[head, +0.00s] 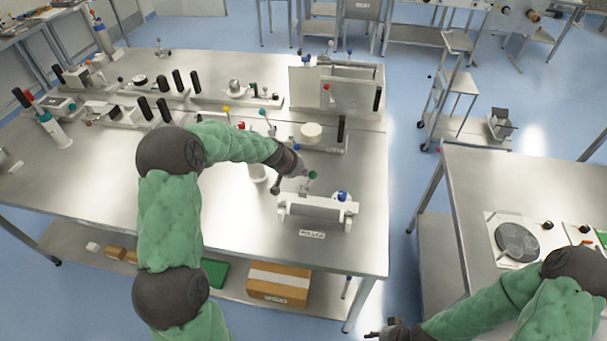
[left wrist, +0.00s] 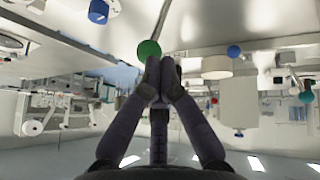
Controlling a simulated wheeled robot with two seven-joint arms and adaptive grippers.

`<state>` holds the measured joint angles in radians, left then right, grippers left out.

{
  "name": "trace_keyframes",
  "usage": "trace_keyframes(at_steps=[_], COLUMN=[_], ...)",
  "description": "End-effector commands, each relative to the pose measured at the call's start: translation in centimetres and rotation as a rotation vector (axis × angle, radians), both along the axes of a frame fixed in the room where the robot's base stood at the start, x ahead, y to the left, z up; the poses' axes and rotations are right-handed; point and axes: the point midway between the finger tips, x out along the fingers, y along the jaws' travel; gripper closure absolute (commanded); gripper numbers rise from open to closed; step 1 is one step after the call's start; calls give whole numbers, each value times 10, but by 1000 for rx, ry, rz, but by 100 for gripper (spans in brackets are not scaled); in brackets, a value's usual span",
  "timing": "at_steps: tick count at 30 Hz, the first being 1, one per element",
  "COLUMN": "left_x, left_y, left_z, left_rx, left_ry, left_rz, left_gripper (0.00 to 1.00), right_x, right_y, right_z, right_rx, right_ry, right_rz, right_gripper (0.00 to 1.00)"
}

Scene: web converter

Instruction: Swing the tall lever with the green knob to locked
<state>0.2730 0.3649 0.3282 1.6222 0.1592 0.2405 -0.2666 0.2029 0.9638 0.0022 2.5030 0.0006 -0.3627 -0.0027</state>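The green knob (head: 312,175) tops a lever on the white roller unit (head: 318,212), near the table's right front. My left gripper (head: 300,172) is right beside the knob, on its left in the head view. In the left wrist view the green knob (left wrist: 149,48) is just past the fingertips (left wrist: 160,68), a little to the left, with a thin rod running from it. The two fingers are together with nothing visible between them. Whether they touch the knob I cannot tell. My right gripper (head: 378,334) shows only partly at the bottom edge.
A blue knob (head: 342,196) stands on the same unit, right of the green one. Behind are a white round part (head: 311,131) and an upright panel box (head: 340,92). Yellow (head: 227,109) and teal (head: 262,112) knobs stand further left. The right table (head: 465,180) is separate.

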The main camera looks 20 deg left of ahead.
Motion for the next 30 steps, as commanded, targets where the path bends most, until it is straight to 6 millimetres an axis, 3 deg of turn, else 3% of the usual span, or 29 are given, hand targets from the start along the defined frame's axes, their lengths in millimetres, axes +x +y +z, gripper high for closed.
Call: trace_keyframes(at_steps=[2, 9, 15, 30], left_x=[1, -23, -36, -43], left_y=[3, -15, -23, -28], left_z=[11, 56, 81, 91], left_rx=[2, 1, 1, 0], left_ry=[-4, -4, -3, -1], left_rz=[0, -2, -1, 0], left_gripper=[100, 100, 100, 100], right_x=[-1, 0, 0, 0], right_y=[0, 0, 0, 0], right_z=[2, 11, 14, 15], right_rx=[0, 0, 0, 0], right_ry=[2, 0, 0, 1], right_rz=[2, 0, 0, 0], right_gripper=[56, 56, 56, 56])
